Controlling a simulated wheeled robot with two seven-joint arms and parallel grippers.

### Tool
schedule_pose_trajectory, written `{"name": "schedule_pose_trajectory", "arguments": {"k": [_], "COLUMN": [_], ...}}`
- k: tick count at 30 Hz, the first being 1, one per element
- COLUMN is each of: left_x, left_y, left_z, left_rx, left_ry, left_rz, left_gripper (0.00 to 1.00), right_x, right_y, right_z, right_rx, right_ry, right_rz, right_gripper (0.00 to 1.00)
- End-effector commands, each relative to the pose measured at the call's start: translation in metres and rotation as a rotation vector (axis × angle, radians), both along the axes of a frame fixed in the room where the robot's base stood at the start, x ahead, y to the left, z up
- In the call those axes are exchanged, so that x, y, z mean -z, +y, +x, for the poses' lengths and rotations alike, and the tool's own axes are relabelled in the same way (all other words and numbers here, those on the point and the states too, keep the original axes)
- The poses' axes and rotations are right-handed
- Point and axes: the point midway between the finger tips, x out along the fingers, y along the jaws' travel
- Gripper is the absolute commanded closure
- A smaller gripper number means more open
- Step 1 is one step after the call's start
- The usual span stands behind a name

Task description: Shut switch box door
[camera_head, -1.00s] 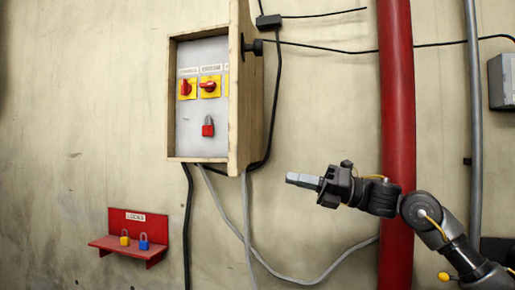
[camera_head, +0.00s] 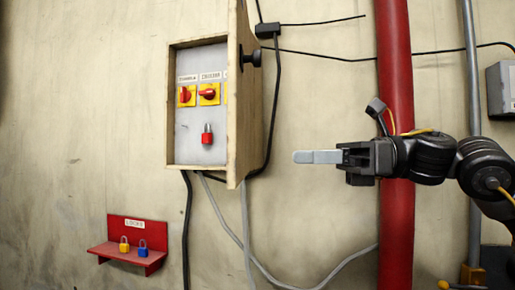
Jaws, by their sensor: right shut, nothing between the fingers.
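The switch box (camera_head: 171,110) hangs on the wall left of centre, its grey panel in view with red-and-yellow switches and a red padlock (camera_head: 207,134). Its wooden door (camera_head: 243,120) stands open, sticking out toward me at the box's right side. It hides the right part of the panel. A black knob (camera_head: 251,55) sits on the door's outer face, which looks right. My right gripper (camera_head: 296,157) is shut and empty, pointing left, to the right of the door and below the knob, with a visible gap to the door. My left gripper is not in view.
A thick red pipe (camera_head: 396,60) runs down the wall behind my right arm. A red shelf (camera_head: 120,254) with yellow and blue padlocks is at lower left. Black and grey cables hang below and beside the box. A grey box (camera_head: 502,90) is at far right.

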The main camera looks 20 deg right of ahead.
Motion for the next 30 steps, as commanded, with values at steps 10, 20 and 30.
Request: {"name": "schedule_pose_trajectory", "arguments": {"k": [10,20,30], "left_x": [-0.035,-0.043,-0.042], "left_y": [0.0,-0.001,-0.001], "left_z": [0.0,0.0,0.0], "left_rx": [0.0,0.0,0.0], "left_ry": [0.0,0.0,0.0], "left_rz": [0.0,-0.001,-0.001], "left_gripper": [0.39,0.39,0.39], "right_x": [-0.004,-0.001,0.0], "right_y": [0.062,0.081,0.082], "right_z": [0.02,0.027,0.028], "right_rx": [-0.002,0.0,0.001], "right_ry": [0.003,0.001,0.001], "right_rz": [-0.001,0.001,0.001], "right_gripper": [1.0,1.0,1.0]}}
